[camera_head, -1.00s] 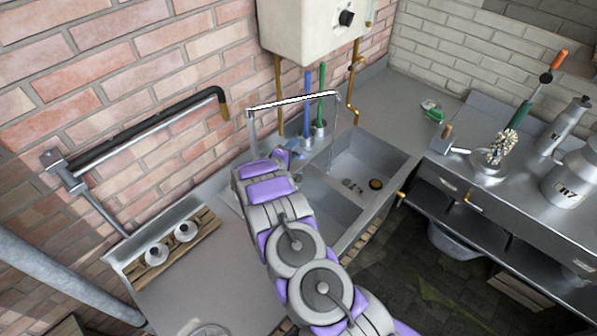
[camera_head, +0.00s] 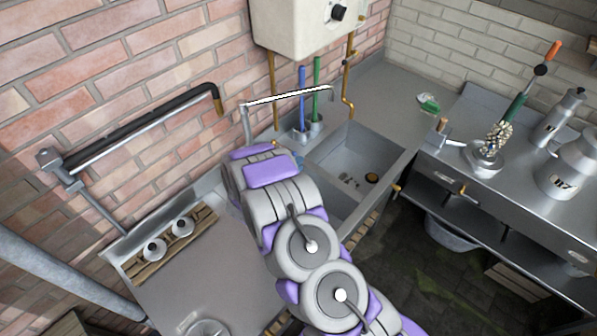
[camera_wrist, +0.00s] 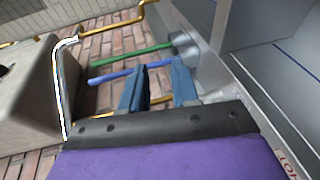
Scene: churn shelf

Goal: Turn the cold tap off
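The sink's tap spout (camera_head: 290,97) is a thin pale pipe that rises beside the wall and arches over the basin (camera_head: 357,160). In the wrist view the pale pipe (camera_wrist: 59,88) runs down the left side. My arm hides the foot of the spout in the head view, and I cannot make out the cold tap's handle there. My gripper (camera_wrist: 159,78) has two blue fingers standing apart, with a gap between them. A small brass piece (camera_wrist: 162,99) shows low between and behind the fingers; I cannot tell whether it is the cold tap or whether a finger touches it.
A blue-handled brush (camera_head: 302,95) and a green-handled brush (camera_head: 316,88) stand behind the sink. A white heater box (camera_head: 300,25) hangs above. Two pale round objects (camera_head: 181,227) sit on a wooden rack at left. Churns (camera_head: 570,160) stand on the right bench.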

